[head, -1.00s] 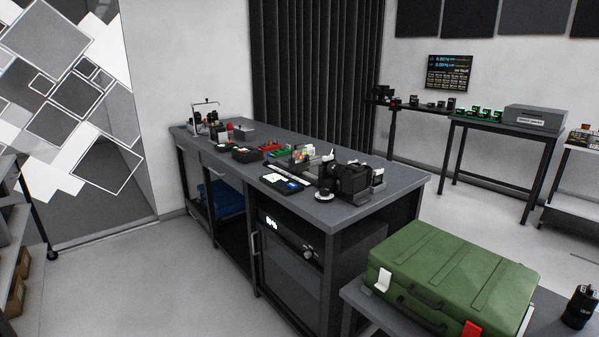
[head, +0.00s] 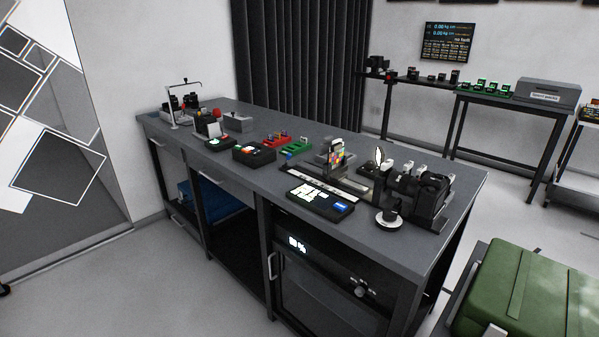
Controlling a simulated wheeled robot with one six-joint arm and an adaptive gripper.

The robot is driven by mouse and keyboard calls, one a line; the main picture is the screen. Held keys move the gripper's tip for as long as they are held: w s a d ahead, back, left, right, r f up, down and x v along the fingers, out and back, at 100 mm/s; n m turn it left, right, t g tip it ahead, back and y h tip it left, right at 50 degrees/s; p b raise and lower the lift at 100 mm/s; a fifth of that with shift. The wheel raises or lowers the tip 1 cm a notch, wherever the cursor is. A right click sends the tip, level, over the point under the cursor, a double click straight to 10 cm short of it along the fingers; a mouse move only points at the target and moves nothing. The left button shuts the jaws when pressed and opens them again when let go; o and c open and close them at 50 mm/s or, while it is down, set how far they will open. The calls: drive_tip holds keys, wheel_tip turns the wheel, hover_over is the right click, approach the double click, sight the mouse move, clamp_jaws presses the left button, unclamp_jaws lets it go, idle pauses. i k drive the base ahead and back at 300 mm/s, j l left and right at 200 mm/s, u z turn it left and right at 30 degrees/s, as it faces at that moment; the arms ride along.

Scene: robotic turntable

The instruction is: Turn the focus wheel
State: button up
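A dark camera-like device (head: 432,195) stands near the right end of the long grey bench (head: 240,185). A small round pale disc with a dark knob on top (head: 389,218) sits on the bench just in front and left of it. This may be the focus wheel, but it is too small to be sure. A colourful checkered chart (head: 337,156) stands upright behind a rail (head: 318,180), left of the device. My gripper is not in view.
A flat black tray with cards (head: 320,201) lies near the bench's front edge. Several small trays and a lamp stand (head: 174,106) are farther left. A green case (head: 530,300) is at the lower right. Open floor (head: 120,285) lies before the bench at left.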

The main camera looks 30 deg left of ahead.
sight(389, 215)
drive_tip(key=i+j, duration=0.1)
drive_tip(key=j, duration=0.4)
drive_tip(key=i+j, duration=0.1)
drive_tip(key=j, duration=0.35)
drive_tip(key=i+j, duration=0.1)
drive_tip(key=j, duration=0.4)
drive_tip(key=i+j, duration=0.1)
drive_tip(key=j, duration=0.4)
drive_tip(key=i+j, duration=0.1)
drive_tip(key=j, duration=0.35)
drive_tip(key=i+j, duration=0.1)
drive_tip(key=j, duration=0.4)
drive_tip(key=k+l, duration=0.1)
drive_tip(key=l, duration=0.85)
drive_tip(key=k+l, duration=0.15)
drive_tip(key=l, duration=0.35)
